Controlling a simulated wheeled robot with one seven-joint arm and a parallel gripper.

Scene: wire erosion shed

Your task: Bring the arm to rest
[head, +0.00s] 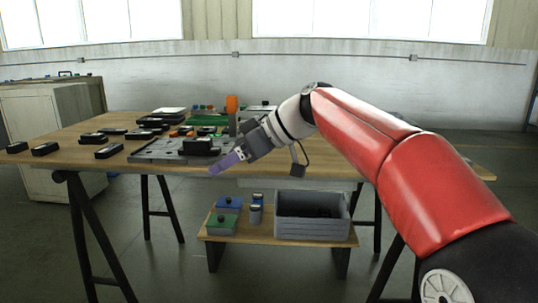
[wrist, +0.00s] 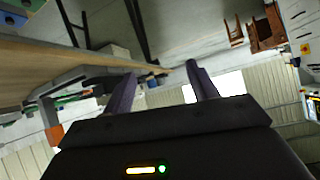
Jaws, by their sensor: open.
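My gripper (head: 226,163) is at the end of the red and white arm, in front of the wooden table's near edge. Its purple fingers point left and a little down in the head view. In the wrist view the two fingers of my gripper (wrist: 157,82) stand apart with nothing between them. The wooden table (head: 60,150) lies behind and to the left of the gripper. A grey plate (head: 160,153) with a black block (head: 198,147) on it lies close behind the fingers. I cannot tell whether the gripper is clear of the plate's edge.
Several black blocks (head: 108,151) lie on the table's left part. Below, a low shelf (head: 275,241) holds a grey crate (head: 313,230) and a green box (head: 221,222). A light cabinet (head: 45,108) stands at the left. Floor in front is free.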

